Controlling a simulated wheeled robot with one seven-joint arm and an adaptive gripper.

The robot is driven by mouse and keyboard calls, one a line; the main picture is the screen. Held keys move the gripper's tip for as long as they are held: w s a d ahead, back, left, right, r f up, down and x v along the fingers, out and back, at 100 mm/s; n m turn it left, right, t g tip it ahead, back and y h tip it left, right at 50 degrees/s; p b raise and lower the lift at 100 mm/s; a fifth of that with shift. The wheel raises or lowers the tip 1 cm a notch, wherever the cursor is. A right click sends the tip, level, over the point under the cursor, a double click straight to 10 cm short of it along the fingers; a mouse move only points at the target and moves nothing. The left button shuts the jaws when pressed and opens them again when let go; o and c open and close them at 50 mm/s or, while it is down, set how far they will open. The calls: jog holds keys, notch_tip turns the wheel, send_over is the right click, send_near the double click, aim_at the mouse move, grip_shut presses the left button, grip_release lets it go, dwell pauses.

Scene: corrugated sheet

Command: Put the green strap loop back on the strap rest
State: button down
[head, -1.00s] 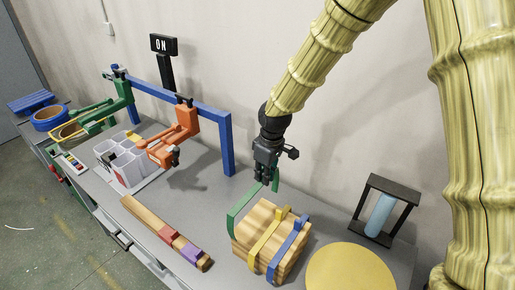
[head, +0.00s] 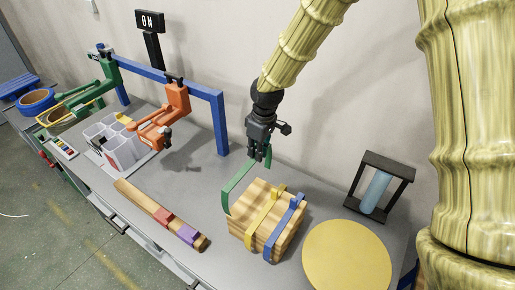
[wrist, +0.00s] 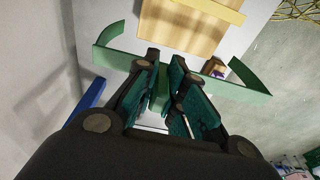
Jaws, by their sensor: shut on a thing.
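My gripper (head: 260,157) is shut on the green strap loop (head: 238,187), a stiff band with bent ends. In the wrist view, the fingers (wrist: 166,88) pinch the loop (wrist: 115,57) near its middle, and both its bent ends show. In the head view the loop hangs at the left and back of a wooden block (head: 240,231). Whether it touches the block is not clear. The block carries a yellow strap (head: 262,212) and a blue strap (head: 286,226), and also shows in the wrist view (wrist: 185,30). I cannot tell for sure which thing is the strap rest.
A wooden bar (head: 137,195) with red and purple pieces lies left of the block. A yellow disc (head: 347,258) and a black frame with a blue cylinder (head: 376,190) are to the right. A blue rail (head: 221,125) with orange and green clamps stands behind at left.

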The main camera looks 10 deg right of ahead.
jog(key=shift+s+f, duration=0.25)
jog(key=shift+f, duration=0.3)
jog(key=shift+w+f+b, duration=0.25)
jog(key=shift+f+b, duration=0.4)
jog(key=shift+f, duration=0.4)
jog(key=f, duration=0.1)
jog(key=b, duration=0.7)
send_near(257, 190)
jog(key=shift+w+a+f, duration=0.1)
jog(key=shift+a+f, duration=0.05)
jog(key=shift+f, duration=0.85)
jog(key=shift+w+a+f, duration=0.1)
jog(key=shift+a+f, duration=0.05)
jog(key=shift+f, duration=0.9)
jog(key=shift+w+a+f, duration=0.1)
jog(key=shift+a+f, duration=0.05)
jog(key=shift+f, duration=0.85)
jog(key=shift+f+p, duration=0.1)
jog(key=shift+p, duration=0.25)
jog(key=c, duration=1)
grip_release()
